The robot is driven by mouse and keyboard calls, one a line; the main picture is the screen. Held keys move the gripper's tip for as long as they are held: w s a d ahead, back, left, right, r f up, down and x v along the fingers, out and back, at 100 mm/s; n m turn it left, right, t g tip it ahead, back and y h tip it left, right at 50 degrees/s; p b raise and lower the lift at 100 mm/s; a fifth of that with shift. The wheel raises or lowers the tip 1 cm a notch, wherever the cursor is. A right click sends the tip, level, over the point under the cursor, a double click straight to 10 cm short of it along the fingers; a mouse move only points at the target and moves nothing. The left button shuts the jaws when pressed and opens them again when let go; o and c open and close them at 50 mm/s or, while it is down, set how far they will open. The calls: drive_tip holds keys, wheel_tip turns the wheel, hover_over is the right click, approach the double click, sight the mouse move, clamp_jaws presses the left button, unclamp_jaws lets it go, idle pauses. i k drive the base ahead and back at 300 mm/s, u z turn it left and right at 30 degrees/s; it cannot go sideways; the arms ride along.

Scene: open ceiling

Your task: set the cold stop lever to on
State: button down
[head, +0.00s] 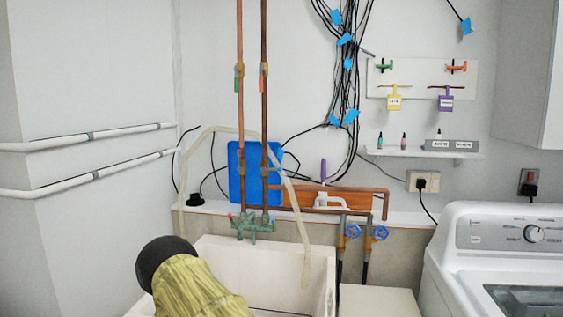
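Two upright copper pipes run up the wall behind the sink. The left one carries a small green lever (237,84), the right one a small orange-red lever (262,80). Both levers appear to lie along their pipes. I cannot read a label that tells which is the cold stop lever. A purple upright handle (323,170) stands above the horizontal copper pipes, right of the blue panel. Two blue wheel valves (352,231) sit lower right. Part of my arm, with a dark rounded end and yellow-green cover, shows at the bottom; my gripper is not in view.
A white sink (318,262) stands below the green tap (252,226), with a pale hose (300,215) looping into it. A blue panel (238,172) leans at the wall. A white washing machine (490,230) stands right. White pipes (85,137) cross the left wall.

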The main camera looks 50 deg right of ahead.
sight(263, 169)
drive_tip(key=z, duration=1.2)
